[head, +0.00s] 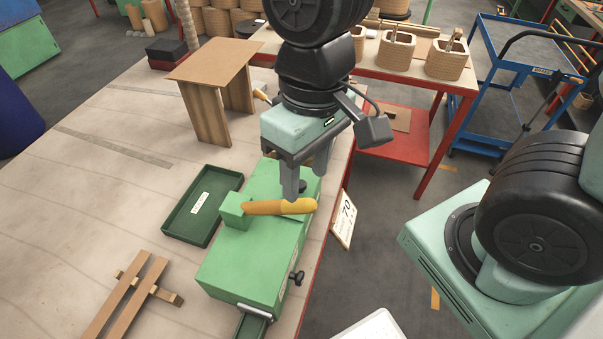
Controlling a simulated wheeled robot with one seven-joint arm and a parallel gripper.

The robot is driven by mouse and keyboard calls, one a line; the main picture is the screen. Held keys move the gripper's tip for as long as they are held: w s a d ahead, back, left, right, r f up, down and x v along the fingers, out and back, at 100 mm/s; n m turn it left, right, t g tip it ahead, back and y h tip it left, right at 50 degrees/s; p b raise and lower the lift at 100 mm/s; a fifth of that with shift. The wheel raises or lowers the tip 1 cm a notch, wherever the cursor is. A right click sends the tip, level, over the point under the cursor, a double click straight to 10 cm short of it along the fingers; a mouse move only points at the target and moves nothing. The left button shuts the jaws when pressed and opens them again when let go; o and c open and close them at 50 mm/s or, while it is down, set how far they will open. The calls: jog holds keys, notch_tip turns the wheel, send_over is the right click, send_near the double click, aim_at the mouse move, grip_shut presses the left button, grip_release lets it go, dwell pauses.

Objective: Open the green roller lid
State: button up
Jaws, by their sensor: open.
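A green box-shaped unit (245,265) stands near the right edge of the worktable. A yellow-orange rounded bar (279,207) lies across its top, with a small raised green block (233,211) at the bar's left end. I cannot tell which part of the unit is the lid or where its seam runs. A black knob (296,278) sticks out of the unit's right side. My gripper (300,188) points down over the unit's far part, just above or behind the bar. Its jaws are open, and I cannot tell whether a finger touches the bar. My gripper hides part of the unit's far end.
A shallow green tray (198,207) lies left of the unit. A wooden stand (213,85) stands behind it, and wooden slats (125,298) lie at front left. A card marked 70 (345,220) is at the table's right edge. The table's left side is mostly clear.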

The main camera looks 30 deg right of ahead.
jog(key=w+d+f+m+g+y+b, duration=0.1)
jog(key=w+d+m+b, duration=0.1)
jog(key=w+d+m, duration=0.5)
jog(key=m+y+b, duration=0.1)
jog(key=m+y, duration=0.1)
jog(key=m, duration=0.9)
send_near(301, 183)
jog(key=x, duration=0.8)
jog(key=shift+f+b, duration=0.1)
jog(key=shift+b, duration=0.25)
grip_shut()
